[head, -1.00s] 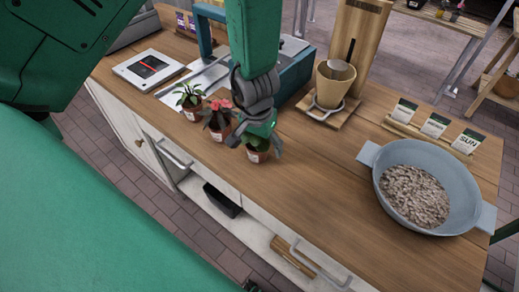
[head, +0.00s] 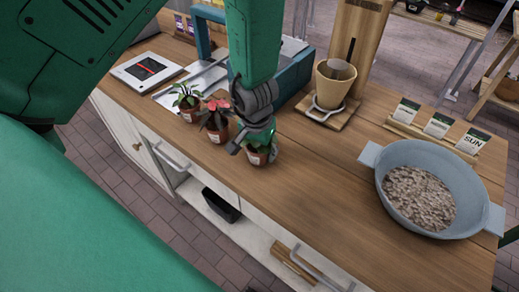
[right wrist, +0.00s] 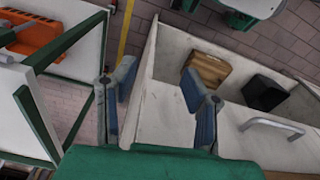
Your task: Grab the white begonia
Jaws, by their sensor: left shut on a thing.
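Three small potted plants stand in a row on the wooden counter (head: 310,185). The left plant (head: 187,98) has green leaves with pale markings. The middle plant (head: 216,118) has a red top and dark leaves. The right plant's terracotta pot (head: 257,158) carries a white label; its top is mostly hidden by my gripper, so I cannot tell its flower colour. My left gripper (head: 254,150) comes down from above and is shut on this right potted plant, which appears to be on the counter. My right gripper (right wrist: 156,72) is open and empty in the right wrist view.
A blue-grey pan of pellets (head: 420,198) and seed packets (head: 437,125) are at the right. A wooden stand with a tan cup (head: 334,84) and a blue-green box (head: 293,78) are behind.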

